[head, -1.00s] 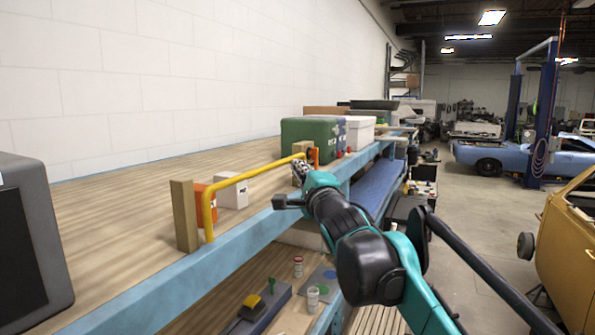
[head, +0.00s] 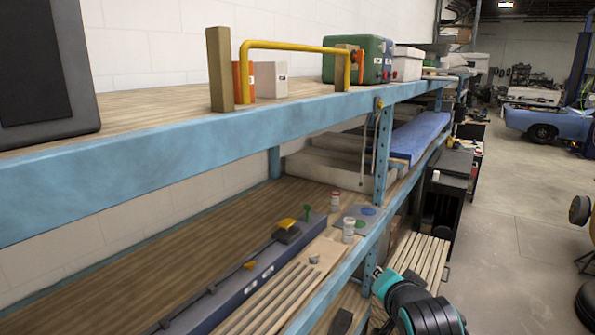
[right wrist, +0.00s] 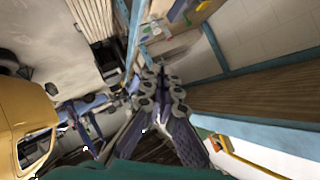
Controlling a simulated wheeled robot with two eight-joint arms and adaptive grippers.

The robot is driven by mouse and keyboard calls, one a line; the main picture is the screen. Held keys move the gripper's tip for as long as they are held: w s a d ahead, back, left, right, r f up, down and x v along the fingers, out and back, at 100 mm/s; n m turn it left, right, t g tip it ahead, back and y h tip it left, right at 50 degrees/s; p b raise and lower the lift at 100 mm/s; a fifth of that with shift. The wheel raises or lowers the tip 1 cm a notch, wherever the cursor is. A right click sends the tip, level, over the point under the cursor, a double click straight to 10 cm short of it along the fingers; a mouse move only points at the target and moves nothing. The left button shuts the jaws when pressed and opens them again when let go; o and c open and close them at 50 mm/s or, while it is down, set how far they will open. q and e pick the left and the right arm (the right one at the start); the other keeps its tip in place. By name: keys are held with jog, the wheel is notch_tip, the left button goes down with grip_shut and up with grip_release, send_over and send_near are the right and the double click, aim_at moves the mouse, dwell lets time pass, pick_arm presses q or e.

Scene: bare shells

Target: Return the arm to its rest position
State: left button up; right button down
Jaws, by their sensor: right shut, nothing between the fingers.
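My right arm is teal and black and shows at the bottom of the head view, in front of the shelf's blue edge. Its gripper (head: 378,273) is small there and partly hidden by the arm. In the right wrist view the two dark, jointed fingers (right wrist: 163,88) are together with nothing between them. They appear clear of the shelf in that view. My left gripper is in neither view.
A yellow bar (head: 300,44) stands on the upper shelf (head: 150,133) beside a wooden block (head: 220,70) and a white box (head: 268,80). The lower shelf (head: 200,225) holds a long grey case (head: 240,278) and jars. Open floor (head: 510,240) lies to the right.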

jog(key=s+f+n+g+b, duration=0.2)
jog(key=s+f, duration=0.4)
jog(key=f, duration=0.6)
jog(key=s+f+n+g+b, duration=0.2)
jog(key=s+f+n+b, duration=0.2)
jog(key=f, duration=0.8)
jog(key=s+f+n+g+b, duration=0.1)
jog(key=s+f+b, duration=0.5)
jog(key=f, duration=0.6)
jog(key=shift+s+n+g+y+b, duration=0.3)
jog(key=shift+s+n+g+b, duration=0.1)
jog(key=shift+s+n, duration=0.5)
